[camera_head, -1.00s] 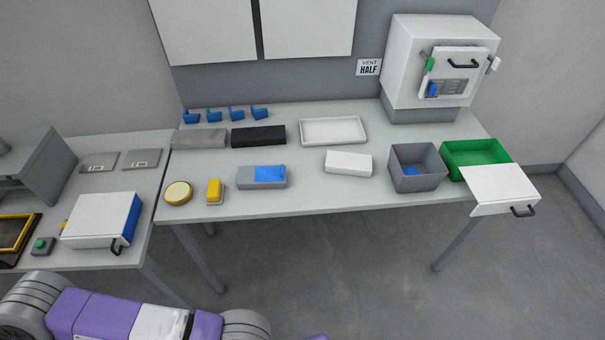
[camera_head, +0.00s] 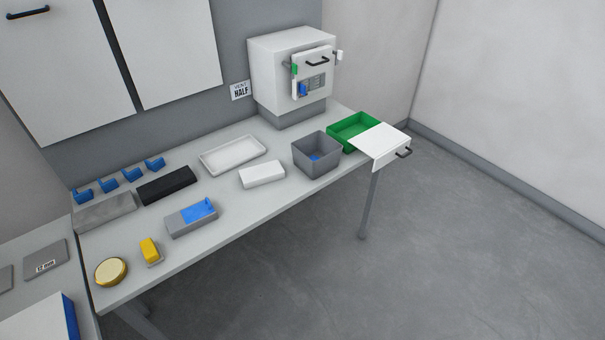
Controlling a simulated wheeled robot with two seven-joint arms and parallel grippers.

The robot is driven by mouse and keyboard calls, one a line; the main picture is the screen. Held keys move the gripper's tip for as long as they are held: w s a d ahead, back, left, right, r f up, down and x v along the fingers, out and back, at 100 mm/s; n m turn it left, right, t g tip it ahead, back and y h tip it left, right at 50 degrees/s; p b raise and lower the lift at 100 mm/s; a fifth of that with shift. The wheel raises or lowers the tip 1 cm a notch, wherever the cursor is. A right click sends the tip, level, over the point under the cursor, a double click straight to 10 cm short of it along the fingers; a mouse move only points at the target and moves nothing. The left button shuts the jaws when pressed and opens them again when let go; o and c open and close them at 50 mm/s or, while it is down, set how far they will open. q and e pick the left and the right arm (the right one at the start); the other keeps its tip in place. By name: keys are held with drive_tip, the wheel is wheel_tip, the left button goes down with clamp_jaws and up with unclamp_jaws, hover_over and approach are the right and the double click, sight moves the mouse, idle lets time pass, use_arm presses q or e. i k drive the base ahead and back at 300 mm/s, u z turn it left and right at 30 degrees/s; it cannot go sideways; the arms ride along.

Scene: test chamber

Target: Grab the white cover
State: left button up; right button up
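A flat white cover with a dark handle (camera_head: 380,146) lies at the right end of the table. It rests over part of a green open bin (camera_head: 341,140) and juts past the table edge, with the handle on its outer front side. A plain white block (camera_head: 262,174) sits near the middle of the table. Another white panel with blue along its side (camera_head: 38,322) is cut off at the bottom left. Neither of my grippers is in view.
A white cabinet (camera_head: 290,70) stands behind. A white tray (camera_head: 232,154), grey-and-blue block (camera_head: 190,219) and yellow piece (camera_head: 150,250) sit on the table. The floor at right is clear.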

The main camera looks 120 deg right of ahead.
sight(271, 171)
drive_tip(key=z, duration=2.15)
